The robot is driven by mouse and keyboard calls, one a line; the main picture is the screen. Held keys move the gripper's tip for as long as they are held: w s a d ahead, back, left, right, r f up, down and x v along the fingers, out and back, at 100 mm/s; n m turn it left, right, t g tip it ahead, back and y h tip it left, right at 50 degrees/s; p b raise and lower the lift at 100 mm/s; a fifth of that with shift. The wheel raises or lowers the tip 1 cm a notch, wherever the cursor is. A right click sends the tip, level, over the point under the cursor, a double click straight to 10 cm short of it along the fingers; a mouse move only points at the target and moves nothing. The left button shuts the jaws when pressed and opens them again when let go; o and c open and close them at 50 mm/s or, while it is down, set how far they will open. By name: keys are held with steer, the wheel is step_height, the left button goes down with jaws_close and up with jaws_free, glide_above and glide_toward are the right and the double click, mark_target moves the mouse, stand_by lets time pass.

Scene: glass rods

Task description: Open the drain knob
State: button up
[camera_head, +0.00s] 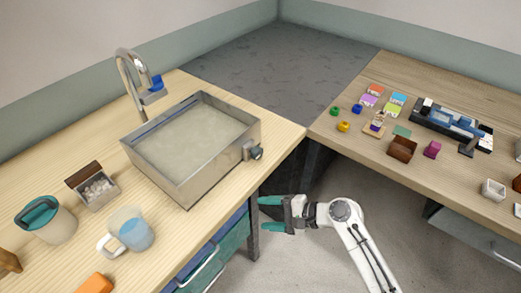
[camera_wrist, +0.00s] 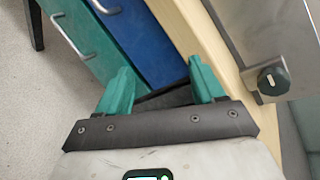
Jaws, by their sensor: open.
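The drain knob (camera_head: 257,153) is a small dark round knob on a metal fitting at the right-hand side of the steel sink box (camera_head: 190,196). In the wrist view the knob (camera_wrist: 273,80) shows at the right, with a pale mark on its face. My gripper (camera_head: 264,214) has green fingers and is open and empty. It is beside the table edge, below the knob in the head view. In the wrist view my gripper (camera_wrist: 163,85) has its fingers apart, with the knob to the right of them and not between them. The sink holds cloudy water (camera_head: 190,140).
A faucet (camera_head: 128,75) stands behind the sink. Drawers (camera_wrist: 165,38) lie under that table. The right table (camera_head: 440,90) holds several small items.

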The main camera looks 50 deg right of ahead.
mark_target(260, 155)
steer(key=w+d+r+m+t+h+p, duration=0.1)
steer(key=d+r+m+t+h, duration=0.5)
steer(key=d+m, duration=0.6)
steer(key=shift+m+y, duration=0.4)
steer(key=shift+y, duration=0.2)
steer(key=w, duration=0.3)
steer(key=w+a+p, duration=0.1)
steer(key=w, duration=0.3)
steer(key=w+p, duration=0.1)
steer(key=w, duration=0.3)
steer(key=shift+a+r, duration=0.35)
steer(key=shift+r, duration=0.05)
steer(key=shift+c, duration=0.3)
steer(key=c, duration=1)
